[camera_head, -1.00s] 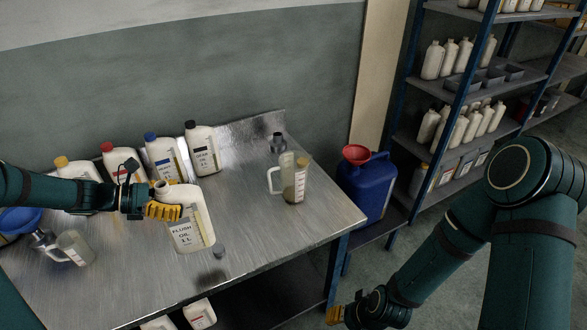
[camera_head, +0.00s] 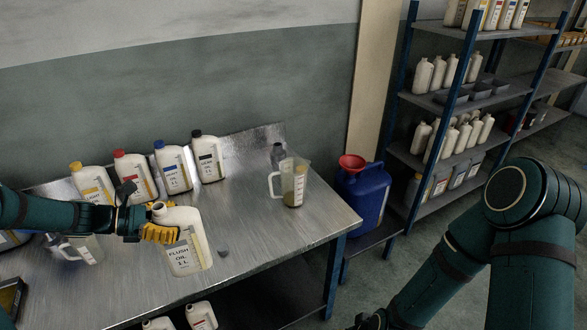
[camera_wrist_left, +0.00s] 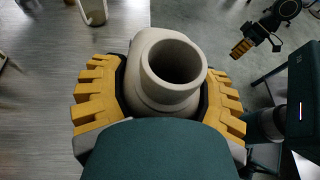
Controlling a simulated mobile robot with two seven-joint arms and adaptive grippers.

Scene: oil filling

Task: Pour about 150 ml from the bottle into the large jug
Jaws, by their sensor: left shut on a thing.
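My left gripper (camera_head: 160,234) is shut on the white flush oil bottle (camera_head: 188,256), near its neck. The bottle is close to upright over the front of the table; whether its base touches the table is unclear. Its open mouth (camera_wrist_left: 174,64) shows dark inside in the left wrist view, between the yellow fingers. A second clear jug (camera_head: 88,250) is at left, partly behind my arm. My right gripper (camera_wrist_left: 241,48) hangs empty at the wrist view's upper right; its finger opening is unclear.
Several capped bottles (camera_head: 174,168) stand along the back of the metal table (camera_head: 262,238). A small dark cap (camera_head: 223,253) lies right of the held bottle. A dark container (camera_head: 277,154) stands behind the jug. A blue canister (camera_head: 363,195) with a red funnel is beyond the right edge.

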